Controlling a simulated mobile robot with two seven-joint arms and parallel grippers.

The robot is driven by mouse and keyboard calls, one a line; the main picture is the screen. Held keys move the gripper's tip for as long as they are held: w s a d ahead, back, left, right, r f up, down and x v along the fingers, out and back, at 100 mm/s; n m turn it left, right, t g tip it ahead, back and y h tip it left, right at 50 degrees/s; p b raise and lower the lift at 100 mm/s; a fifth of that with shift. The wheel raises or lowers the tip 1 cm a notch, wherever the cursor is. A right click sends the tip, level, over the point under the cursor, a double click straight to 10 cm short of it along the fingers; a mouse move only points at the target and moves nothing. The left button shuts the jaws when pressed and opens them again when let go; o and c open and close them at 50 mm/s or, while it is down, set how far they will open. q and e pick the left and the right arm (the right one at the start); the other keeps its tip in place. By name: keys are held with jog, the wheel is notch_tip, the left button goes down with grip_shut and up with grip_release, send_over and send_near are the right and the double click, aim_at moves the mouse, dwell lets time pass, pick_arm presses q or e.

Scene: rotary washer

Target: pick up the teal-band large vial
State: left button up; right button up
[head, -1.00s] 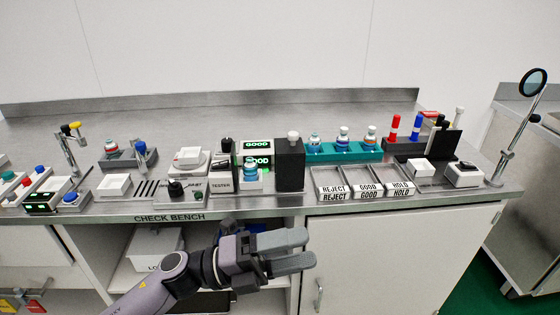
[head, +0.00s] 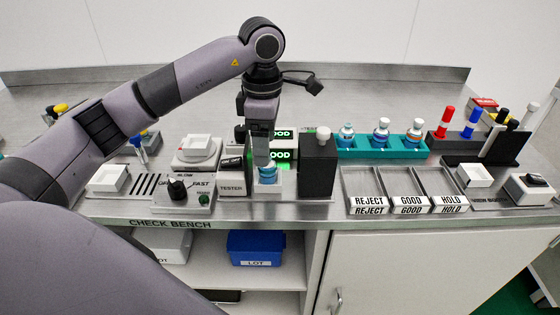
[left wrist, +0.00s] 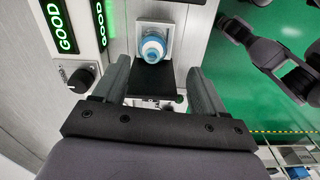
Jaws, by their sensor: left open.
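A vial with a teal-blue band (head: 267,175) stands upright in the white holder of the tester, beside a dark block. In the left wrist view the vial (left wrist: 152,47) shows from above with a pale cap, in a square white holder. My left gripper (head: 262,152) points down just above this vial and partly covers it. In the left wrist view the open fingers (left wrist: 158,78) are apart and empty, with the vial beyond their tips. A dark jointed shape at that view's upper right may be my right arm; its jaws cannot be made out.
A dark block (head: 318,165) stands close right of the holder. Green GOOD displays (head: 284,134) are behind it. A teal rack (head: 360,152) holds several vials farther right. REJECT, GOOD and HOLD trays (head: 408,187) lie in front. A speed-knob box (head: 184,193) stands left.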

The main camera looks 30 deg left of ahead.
aim_at(268, 170)
pick_arm(q)
jog(key=shift+w+a+f, duration=0.1)
jog(key=shift+w+a, duration=0.1)
jog(key=shift+w, duration=0.05)
jog(key=shift+f, duration=0.25)
jog(key=f, duration=0.2)
jog(key=f+p, duration=0.1)
jog(key=f, duration=0.3)
jog(key=shift+w+d+f, duration=0.1)
jog(key=shift+w+f, duration=0.15)
jog(key=shift+w, duration=0.05)
jog(key=c, duration=1.2)
